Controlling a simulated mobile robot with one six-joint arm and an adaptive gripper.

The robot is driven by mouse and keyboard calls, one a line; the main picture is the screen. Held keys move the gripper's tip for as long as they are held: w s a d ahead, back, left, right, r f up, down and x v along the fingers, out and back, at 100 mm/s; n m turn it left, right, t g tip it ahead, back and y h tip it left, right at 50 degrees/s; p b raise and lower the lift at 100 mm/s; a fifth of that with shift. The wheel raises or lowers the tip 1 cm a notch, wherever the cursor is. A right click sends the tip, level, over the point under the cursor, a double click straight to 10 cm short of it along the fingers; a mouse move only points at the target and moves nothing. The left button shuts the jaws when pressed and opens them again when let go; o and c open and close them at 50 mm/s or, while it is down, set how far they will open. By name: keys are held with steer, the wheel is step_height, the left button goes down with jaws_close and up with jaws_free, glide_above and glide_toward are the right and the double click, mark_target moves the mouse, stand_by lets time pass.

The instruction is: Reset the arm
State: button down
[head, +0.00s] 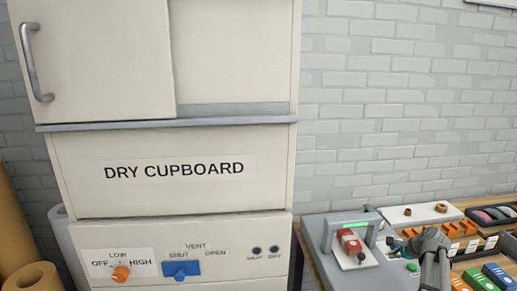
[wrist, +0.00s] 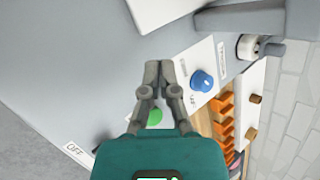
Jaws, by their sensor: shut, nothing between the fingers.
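My gripper (wrist: 160,76) shows in the wrist view with its two grey fingers drawn together and nothing between them. It is above a grey machine surface, near a green button (wrist: 155,117) and a blue knob (wrist: 202,80) on a white plate. In the head view my dark arm end (head: 430,243) is at the lower right, over the bench; its fingertips are hard to make out there.
A grey arch station (head: 327,236) with a green light holds a red block (head: 350,242). An orange rack (head: 463,229) and coloured boxes (head: 497,274) crowd the bench at right. A dry cupboard (head: 172,172) with an orange knob (head: 120,273) and blue vent slider (head: 182,269) stands left.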

steer(key=a+n, duration=0.1)
steer(key=a, duration=0.2)
steer(key=s+a+f+n+g, duration=0.1)
steer(key=a+n, duration=0.1)
steer(key=a, duration=0.1)
steer(key=a+n+g, duration=0.1)
steer(key=a, duration=0.3)
steer(key=shift+s+f, duration=0.25)
steer(key=shift+s, duration=0.1)
steer(key=s+a+n, duration=0.1)
steer(key=a+n, duration=0.1)
steer(key=a, duration=0.1)
steer(key=s+a+f+n+g, duration=0.1)
steer(key=a, duration=0.2)
steer(key=s+a+n+g, duration=0.1)
steer(key=a+n, duration=0.1)
steer(key=a, duration=0.2)
steer(key=shift+s+a+f+n, duration=0.1)
steer(key=shift+s+f+n, duration=0.1)
steer(key=shift+s+n, duration=0.15)
steer(key=s+a+f+n+g+h, duration=0.1)
steer(key=s+a+n+g+h, duration=0.2)
steer(key=s+a+n, duration=0.7)
steer(key=shift+s+a, duration=0.7)
steer(key=shift+a, duration=1.3)
